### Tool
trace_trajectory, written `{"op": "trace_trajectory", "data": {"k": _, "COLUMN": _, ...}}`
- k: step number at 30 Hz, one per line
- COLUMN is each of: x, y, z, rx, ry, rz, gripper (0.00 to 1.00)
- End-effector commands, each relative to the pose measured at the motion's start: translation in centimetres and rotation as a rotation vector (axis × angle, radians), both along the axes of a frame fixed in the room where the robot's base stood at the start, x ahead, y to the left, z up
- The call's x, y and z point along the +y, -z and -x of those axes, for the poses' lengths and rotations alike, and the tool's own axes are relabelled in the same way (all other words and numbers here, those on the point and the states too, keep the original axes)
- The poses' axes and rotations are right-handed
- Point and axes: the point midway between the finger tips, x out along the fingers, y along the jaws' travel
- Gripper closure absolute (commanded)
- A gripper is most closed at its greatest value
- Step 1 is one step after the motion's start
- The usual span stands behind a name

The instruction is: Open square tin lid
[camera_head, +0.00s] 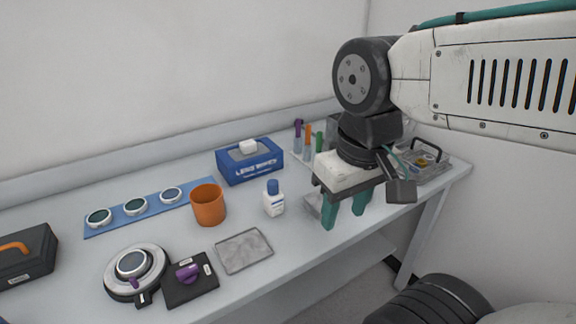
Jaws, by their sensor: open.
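My gripper (344,218) points down with its two teal fingers apart, open and empty, over the right part of the table. A small grey, square-edged thing (312,205) shows just left of and partly behind the fingers. It may be the square tin, but my gripper hides much of it, and I cannot make out its lid. I cannot tell whether the fingers touch it.
A white bottle (273,203) with a blue cap stands left of the gripper. A clear tray (428,168) sits at right.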

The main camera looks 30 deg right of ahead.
Motion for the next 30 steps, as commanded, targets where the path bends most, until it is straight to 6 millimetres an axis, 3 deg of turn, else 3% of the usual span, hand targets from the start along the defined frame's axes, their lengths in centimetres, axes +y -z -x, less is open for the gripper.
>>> {"op": "trace_trajectory", "data": {"k": 5, "x": -1.5, "y": 1.5, "z": -1.5, "rx": 0.105, "ry": 0.071, "rz": -0.005, "gripper": 0.55}}
{"op": "trace_trajectory", "data": {"k": 8, "x": -2.9, "y": 2.4, "z": -3.9, "rx": 0.163, "ry": 0.141, "rz": -0.013, "gripper": 0.55}}
{"op": "trace_trajectory", "data": {"k": 21, "x": -12.4, "y": 8.8, "z": -16.6, "rx": 0.221, "ry": 0.573, "rz": -0.042, "gripper": 0.55}}
{"op": "trace_trajectory", "data": {"k": 24, "x": -13.9, "y": 9.6, "z": -19.0, "rx": 0.185, "ry": 0.649, "rz": -0.043, "gripper": 0.55}}
{"op": "trace_trajectory", "data": {"k": 26, "x": -14.4, "y": 9.1, "z": -20.7, "rx": 0.13, "ry": 0.696, "rz": -0.043, "gripper": 0.55}}
{"op": "trace_trajectory", "data": {"k": 30, "x": -14.5, "y": 9.6, "z": -21.1, "rx": 0.104, "ry": 0.742, "rz": -0.046, "gripper": 0.55}}
